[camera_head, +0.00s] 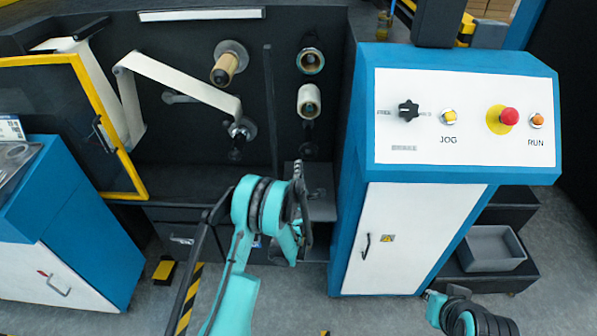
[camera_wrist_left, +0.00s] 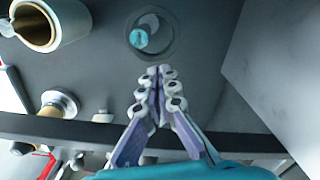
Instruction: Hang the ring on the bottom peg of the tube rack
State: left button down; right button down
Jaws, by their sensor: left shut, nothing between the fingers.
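The tube rack is the dark panel with a column of pegs right of centre in the head view. A whitish roll (camera_head: 308,101) is on the middle one. The dark bottom peg (camera_head: 307,137) is hard to make out and seems bare. My left gripper (camera_head: 299,172) is in front of and below it. In the left wrist view, its fingers (camera_wrist_left: 155,75) are shut and empty, just below a dark round flange with a teal centre (camera_wrist_left: 140,38). I cannot tell which peg that is.
A roll with a brown core (camera_head: 226,69) and a pale web (camera_head: 180,85) are left of the rack. The blue and white control console (camera_head: 465,115) stands close on the right. A hollow tube (camera_wrist_left: 38,28) is upper left in the left wrist view. My right arm (camera_head: 470,315) is lower right.

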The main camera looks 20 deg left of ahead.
aim_at(300, 152)
pick_arm(q)
jog(key=shift+x, duration=2.6)
jog(key=shift+x, duration=6.75)
jog(key=shift+v, duration=5.05)
jog(key=shift+f, duration=0.1)
